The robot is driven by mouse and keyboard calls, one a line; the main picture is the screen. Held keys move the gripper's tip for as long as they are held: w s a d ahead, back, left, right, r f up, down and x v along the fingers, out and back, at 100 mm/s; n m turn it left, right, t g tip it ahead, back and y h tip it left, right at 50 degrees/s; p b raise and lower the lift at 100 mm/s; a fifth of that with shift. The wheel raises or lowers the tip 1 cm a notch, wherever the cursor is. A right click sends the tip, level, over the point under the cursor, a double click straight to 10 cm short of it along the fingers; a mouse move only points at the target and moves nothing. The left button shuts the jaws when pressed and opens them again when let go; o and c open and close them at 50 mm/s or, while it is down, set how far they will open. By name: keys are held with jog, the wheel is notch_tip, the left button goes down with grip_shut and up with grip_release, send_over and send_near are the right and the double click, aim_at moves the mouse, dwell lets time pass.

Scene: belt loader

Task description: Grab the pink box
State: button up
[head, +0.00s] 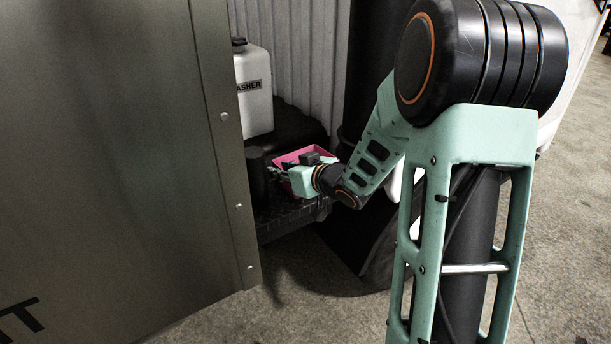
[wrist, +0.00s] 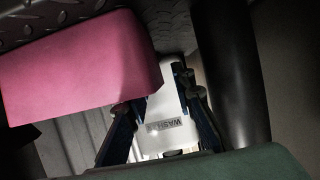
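The pink box (head: 291,158) sits on a dark shelf in the head view, partly hidden behind my gripper (head: 279,172). In the wrist view the pink box (wrist: 80,72) is large at the upper left. My gripper (wrist: 164,108) is open there, with a gap between its two dark fingers. The box is not between the fingers. Its lower right corner overlaps the left finger in the picture; I cannot tell whether they touch. Through the gap I see the white jug behind.
The white washer jug (head: 254,92) stands behind the box on the dark shelf (head: 288,215). A dark cylinder (head: 256,172) is left of my gripper. A large metal panel (head: 110,150) blocks the left side. A dark post (wrist: 232,75) stands right of my fingers in the wrist view.

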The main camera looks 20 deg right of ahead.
grip_shut()
dwell(0.3)
